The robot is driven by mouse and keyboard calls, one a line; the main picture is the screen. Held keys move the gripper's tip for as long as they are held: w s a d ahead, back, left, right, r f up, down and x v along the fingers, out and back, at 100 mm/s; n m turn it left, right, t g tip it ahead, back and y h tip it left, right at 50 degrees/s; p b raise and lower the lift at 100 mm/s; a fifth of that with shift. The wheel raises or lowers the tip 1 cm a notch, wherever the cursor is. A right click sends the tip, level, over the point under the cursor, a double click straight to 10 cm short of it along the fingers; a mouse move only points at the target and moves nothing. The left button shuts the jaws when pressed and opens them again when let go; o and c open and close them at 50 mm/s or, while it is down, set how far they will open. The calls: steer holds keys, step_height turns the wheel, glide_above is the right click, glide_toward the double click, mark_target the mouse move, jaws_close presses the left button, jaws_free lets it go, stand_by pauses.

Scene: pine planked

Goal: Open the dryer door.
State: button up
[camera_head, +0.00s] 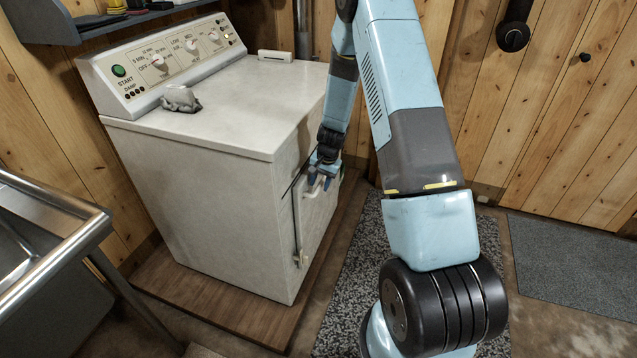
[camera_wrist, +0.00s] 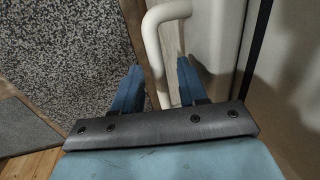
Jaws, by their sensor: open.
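The white dryer (camera_head: 215,130) stands against the plank wall at the left in the head view. Its door (camera_head: 316,222) is on the front face, seen at a steep angle, with a dark seam along its near edge. I cannot tell whether the door is slightly ajar. A pale bar handle (camera_head: 312,190) is on the door, partly hidden by my gripper (camera_head: 324,176). In the wrist view, the curved handle (camera_wrist: 153,45) passes between the two blue fingers of my gripper (camera_wrist: 157,85). The fingers are open, one on each side, with visible gaps around the bar.
A metal sink (camera_head: 50,245) is at the near left. A crumpled grey cloth (camera_head: 181,98) lies on the dryer top. A speckled mat (camera_head: 350,260) covers the floor before the door, and a grey mat (camera_head: 570,262) lies farther right. The dryer stands on a wooden board (camera_head: 200,302).

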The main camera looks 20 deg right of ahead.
jaws_close()
stand_by(0.3)
steer(key=shift+a, duration=0.15)
